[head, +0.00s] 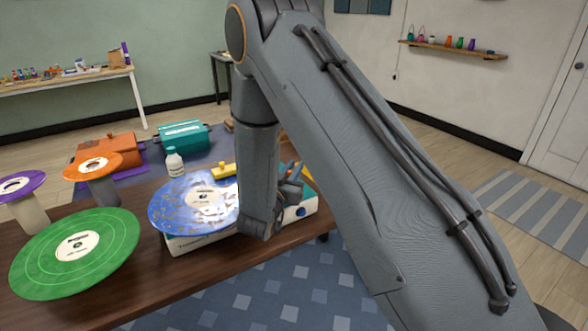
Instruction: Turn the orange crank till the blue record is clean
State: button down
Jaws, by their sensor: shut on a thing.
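The blue record (172,207) lies flat on a white cleaning machine (185,245) on the wooden table. Pale and brownish smudges cover much of its surface, around a white label. My gripper (291,186) is to the right of the record, above the machine's right end, and partly hidden behind my own arm. It is shut on the orange crank, of which only a small orange-yellow bit (297,167) shows beside the fingers. The crank's shaft and the grip itself are mostly hidden.
A green record (110,250) on the left, and orange (92,167) and purple (22,184) records on stands share the table (130,305). A white bottle (174,163) and a yellow block (221,170) stand behind the blue record. The table's front middle is bare.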

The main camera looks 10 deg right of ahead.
aim_at(288, 176)
jog(key=shift+w+r, duration=0.1)
jog(key=c, duration=1.7)
grip_release()
jog(key=shift+a, duration=0.1)
jog(key=b+v, duration=0.1)
jog(key=v, duration=0.6)
jog(key=shift+s+a, duration=0.1)
jog(key=shift+s, duration=0.25)
